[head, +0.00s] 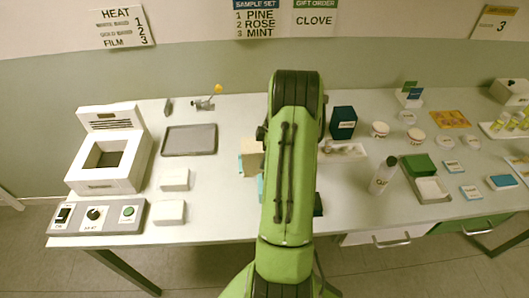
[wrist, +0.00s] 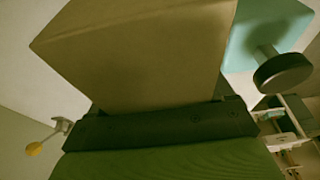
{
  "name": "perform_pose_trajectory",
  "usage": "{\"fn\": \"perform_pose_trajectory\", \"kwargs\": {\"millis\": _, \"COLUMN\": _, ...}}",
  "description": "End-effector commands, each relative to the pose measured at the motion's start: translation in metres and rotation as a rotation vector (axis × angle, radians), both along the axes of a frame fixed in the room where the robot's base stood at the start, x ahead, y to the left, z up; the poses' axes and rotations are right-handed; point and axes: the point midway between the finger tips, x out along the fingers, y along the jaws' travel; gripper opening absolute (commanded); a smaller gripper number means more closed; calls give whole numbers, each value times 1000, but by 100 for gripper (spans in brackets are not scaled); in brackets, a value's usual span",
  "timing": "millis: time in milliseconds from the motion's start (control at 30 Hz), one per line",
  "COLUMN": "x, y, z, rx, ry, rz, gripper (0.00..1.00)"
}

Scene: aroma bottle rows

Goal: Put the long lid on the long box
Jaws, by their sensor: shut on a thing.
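A tan, block-shaped piece (wrist: 140,50) fills the upper middle of the wrist view, held at my gripper (wrist: 160,112). I cannot tell whether it is the long lid. It also shows in the head view (head: 251,158), just left of my arm. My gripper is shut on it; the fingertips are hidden. A teal thing (wrist: 268,32) lies beyond it at right in the wrist view, with a dark round knob (wrist: 282,72) in front. A teal edge (head: 261,187) shows beside my arm in the head view. I cannot make out the long box for certain; my arm hides the table's middle.
At right are a dark green box (head: 343,122), a white bottle (head: 383,176) and an open green-lidded box (head: 432,187).

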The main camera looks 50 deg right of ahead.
Motion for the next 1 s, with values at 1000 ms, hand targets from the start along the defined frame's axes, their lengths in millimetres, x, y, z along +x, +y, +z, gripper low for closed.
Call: {"fn": "perform_pose_trajectory", "kwargs": {"millis": 1000, "x": 0, "y": 0, "z": -12, "rx": 0, "ry": 0, "rz": 0, "gripper": 49}}
